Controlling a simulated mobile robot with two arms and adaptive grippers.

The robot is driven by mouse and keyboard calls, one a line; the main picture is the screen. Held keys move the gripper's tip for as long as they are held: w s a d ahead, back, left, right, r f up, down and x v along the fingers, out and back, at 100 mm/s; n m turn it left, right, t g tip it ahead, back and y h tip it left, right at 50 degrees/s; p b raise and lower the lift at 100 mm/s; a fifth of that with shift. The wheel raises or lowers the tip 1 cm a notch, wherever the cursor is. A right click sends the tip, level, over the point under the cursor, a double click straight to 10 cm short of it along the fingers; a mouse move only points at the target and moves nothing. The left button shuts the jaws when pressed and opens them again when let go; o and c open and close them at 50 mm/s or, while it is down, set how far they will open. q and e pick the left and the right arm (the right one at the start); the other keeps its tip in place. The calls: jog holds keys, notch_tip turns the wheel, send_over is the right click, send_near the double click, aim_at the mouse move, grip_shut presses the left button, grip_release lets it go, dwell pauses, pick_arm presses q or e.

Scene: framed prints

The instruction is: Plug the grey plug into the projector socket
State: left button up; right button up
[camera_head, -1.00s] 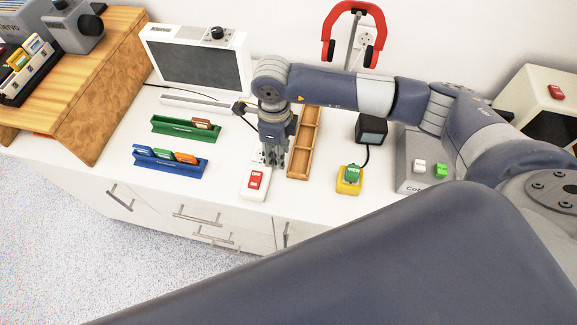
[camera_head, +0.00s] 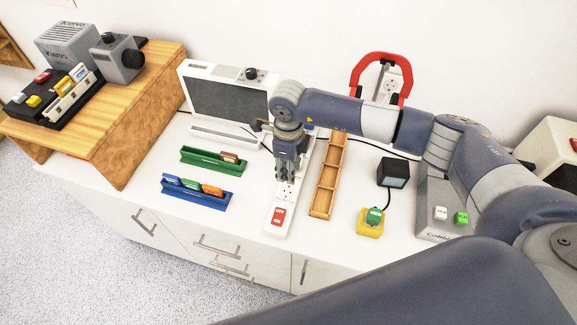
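My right gripper (camera_head: 289,172) points down over the white power strip (camera_head: 272,230), at the strip's back part. Its fingers look close together; I cannot tell whether they are shut on anything. In front of the fingers a socket (camera_head: 287,190) shows, with small unreadable lettering below it, and then a red rocker switch (camera_head: 278,216). I cannot make out a grey plug; the gripper and wrist hide the strip's far part. A small dark piece with a black cable shows left of the wrist. My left gripper is not in view.
A green rack (camera_head: 212,163) and blue rack (camera_head: 194,194) stand left of the strip. A wooden tray (camera_head: 322,212) lies close on its right. Further right are a yellow box (camera_head: 370,228) and a grey box (camera_head: 433,232). A white-framed screen (camera_head: 228,102) stands behind.

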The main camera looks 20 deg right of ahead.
jog(key=shift+f+b, duration=0.4)
jog(key=shift+f, duration=0.4)
jog(key=shift+f+b, duration=1.05)
jog(key=shift+f, duration=0.8)
jog(key=shift+b, duration=0.6)
jog(key=shift+f+b, duration=0.6)
dwell(0.3)
jog(key=o, duration=1.1)
